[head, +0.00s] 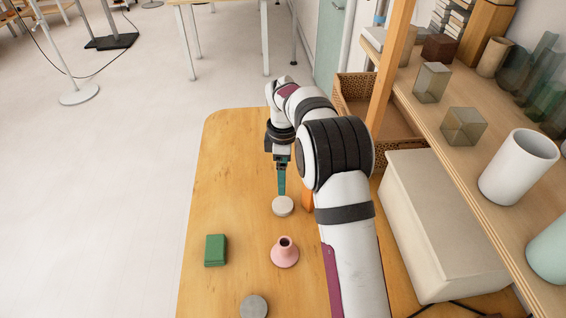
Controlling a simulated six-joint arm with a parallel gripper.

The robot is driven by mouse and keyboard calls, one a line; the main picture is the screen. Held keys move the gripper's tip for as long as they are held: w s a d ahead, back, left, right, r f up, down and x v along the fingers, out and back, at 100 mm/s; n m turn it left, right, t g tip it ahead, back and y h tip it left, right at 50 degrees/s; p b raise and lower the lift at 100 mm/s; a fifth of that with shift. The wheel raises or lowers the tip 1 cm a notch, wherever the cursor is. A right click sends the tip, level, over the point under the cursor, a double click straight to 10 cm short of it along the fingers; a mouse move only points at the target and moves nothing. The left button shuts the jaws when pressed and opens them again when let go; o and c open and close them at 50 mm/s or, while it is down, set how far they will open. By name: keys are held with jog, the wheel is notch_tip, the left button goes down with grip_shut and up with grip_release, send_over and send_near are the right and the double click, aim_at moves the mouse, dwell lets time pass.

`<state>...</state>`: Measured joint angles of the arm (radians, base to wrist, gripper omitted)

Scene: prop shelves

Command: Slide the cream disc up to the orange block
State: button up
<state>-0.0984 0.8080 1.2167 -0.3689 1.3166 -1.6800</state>
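The cream disc (283,207) lies flat on the wooden table. The orange block (307,198) stands to its right, with a small gap between them in the picture; my arm hides part of the block. My gripper (282,191) points down with its teal fingers at the far edge of the disc. The fingers overlap in this view, so I cannot tell whether they are open or shut, or whether they touch the disc.
A pink flared vase (285,254) stands on the near side of the disc. A green block (215,250) lies to the left, and a grey disc (254,306) is at the front. A pale box (425,215) and shelf (480,150) bound the right.

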jog(key=shift+r, duration=1.8)
jog(key=s+d+r+m, duration=0.1)
jog(key=s+r+m, duration=0.25)
jog(key=s, duration=0.35)
jog(key=s+r+m+y, duration=0.1)
jog(key=s+r+m, duration=0.2)
jog(key=s+m, duration=0.3)
jog(key=s+d+r+m, duration=0.1)
jog(key=s+r+m, duration=0.2)
jog(key=s, duration=0.5)
jog(key=s+f+m, duration=0.3)
jog(key=s+m, duration=0.6)
jog(key=s, duration=0.7)
jog(key=shift+a+f+y, duration=0.25)
jog(key=shift+f+y, duration=0.15)
